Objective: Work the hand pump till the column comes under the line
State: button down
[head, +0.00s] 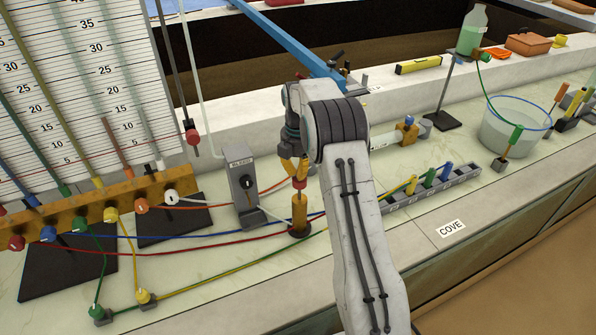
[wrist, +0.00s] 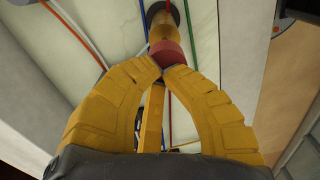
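The hand pump is an upright amber cylinder (head: 299,213) on a dark round foot on the bench, with a red grip at its top. In the wrist view the red grip (wrist: 167,52) is at the fingertips. My gripper (head: 296,175) comes down over the pump from above; its yellow fingers (wrist: 164,68) close in on the grip, which looks held between their tips. A scale board (head: 75,90) with slanting coloured tubes stands at the left. A thin red line crosses it low down, near a red marker (head: 192,137). I cannot tell which column is meant or its exact level.
A grey connector rack (head: 435,188) lies right of my arm. A clear basin (head: 515,130) and green bottle (head: 472,30) stand farther right. The front ledge by the COVE label (head: 451,228) is clear.

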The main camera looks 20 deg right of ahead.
aim_at(298, 185)
jog(key=shift+f, duration=0.15)
notch_tip(298, 185, down, 5)
jog(key=b, duration=0.3)
dwell(0.3)
